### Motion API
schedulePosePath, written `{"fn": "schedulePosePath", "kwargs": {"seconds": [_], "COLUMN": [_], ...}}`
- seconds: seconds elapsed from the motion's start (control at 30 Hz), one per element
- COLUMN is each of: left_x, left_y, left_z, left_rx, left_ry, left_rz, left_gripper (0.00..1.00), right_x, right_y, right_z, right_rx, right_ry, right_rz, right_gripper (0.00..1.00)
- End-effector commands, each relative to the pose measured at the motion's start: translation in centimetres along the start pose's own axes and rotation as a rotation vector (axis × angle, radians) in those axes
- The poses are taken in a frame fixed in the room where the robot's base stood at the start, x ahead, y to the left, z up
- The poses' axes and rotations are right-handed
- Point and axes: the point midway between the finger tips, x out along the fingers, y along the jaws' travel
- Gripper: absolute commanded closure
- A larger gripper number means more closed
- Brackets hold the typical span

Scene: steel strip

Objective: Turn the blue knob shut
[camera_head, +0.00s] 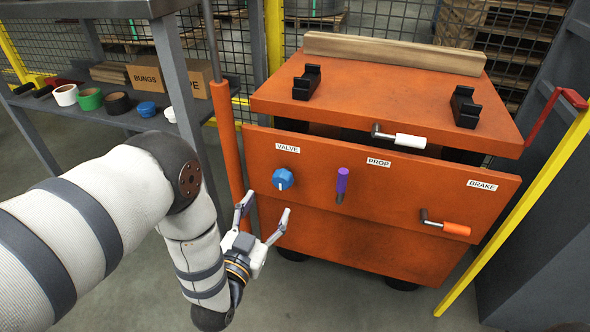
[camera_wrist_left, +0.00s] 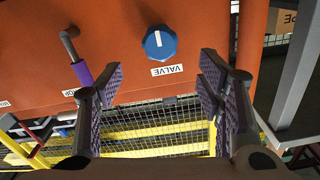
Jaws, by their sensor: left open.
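The blue knob (camera_head: 283,179) sits on the front panel of the orange cart, below the VALVE label (camera_head: 287,148). A white mark shows on its face. In the left wrist view the blue knob (camera_wrist_left: 160,43) is at the top centre, and its white mark runs up and down. My left gripper (camera_head: 266,212) is open and empty, below and in front of the knob, apart from it. In the left wrist view its fingers (camera_wrist_left: 160,85) stand wide apart, with the knob beyond and between them. My right gripper is in neither view.
Right of the knob on the orange panel (camera_head: 350,230) are a purple PROP handle (camera_head: 342,182) and an orange BRAKE handle (camera_head: 455,229). An orange post (camera_head: 228,140) stands close left. A grey shelf with tape rolls (camera_head: 90,98) is at the left.

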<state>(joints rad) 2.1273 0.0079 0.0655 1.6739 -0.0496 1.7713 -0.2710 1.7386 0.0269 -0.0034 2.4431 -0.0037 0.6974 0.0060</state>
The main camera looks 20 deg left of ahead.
Motion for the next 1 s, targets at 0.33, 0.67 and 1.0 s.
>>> {"fn": "schedulePosePath", "kwargs": {"seconds": [0.33,0.67,1.0], "left_x": [8.2,11.4,11.3], "left_y": [0.1,0.0,0.0], "left_z": [0.4,0.1,0.0], "left_rx": [0.0,0.0,0.0], "left_ry": [-0.002,-0.004,-0.005], "left_rz": [0.0,0.0,0.0], "left_gripper": [0.39,0.39,0.78], "right_x": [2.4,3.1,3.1], "right_y": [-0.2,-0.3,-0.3], "right_z": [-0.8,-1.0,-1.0], "right_rx": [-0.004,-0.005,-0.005], "right_ry": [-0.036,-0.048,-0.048], "right_rz": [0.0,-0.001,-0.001], "right_gripper": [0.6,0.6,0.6]}}
